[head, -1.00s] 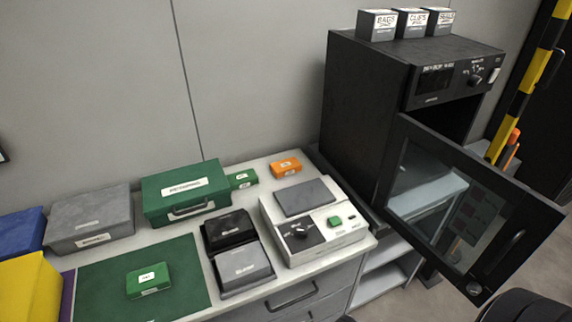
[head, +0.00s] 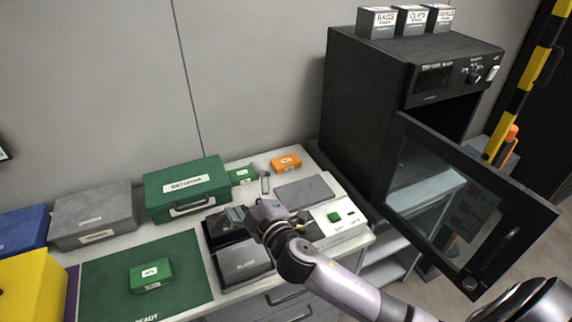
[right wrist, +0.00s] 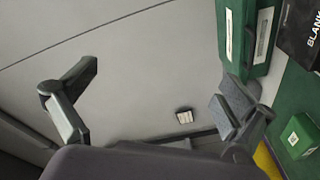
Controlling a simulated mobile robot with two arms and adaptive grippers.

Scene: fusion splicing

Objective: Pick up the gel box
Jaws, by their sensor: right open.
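Two small green boxes could be the gel box, as their labels are too small to read surely. One green box (head: 151,275) lies on the green mat in front; it also shows at the right of the right wrist view (right wrist: 299,136). The other small green box (head: 242,176) stands at the back beside the large green case. My right gripper (head: 250,198) is over the black and grey boxes, near the rear small box, with its fingers spread and empty. The right wrist view shows the open fingers (right wrist: 155,100) with nothing between them. My left gripper is out of view.
The large green case (head: 187,190), grey case (head: 93,217) and orange box (head: 286,162) stand along the back. A white device (head: 352,228) is at the right of the bench. The dark oven's door (head: 465,205) hangs open. The green mat (head: 105,300) is mostly bare.

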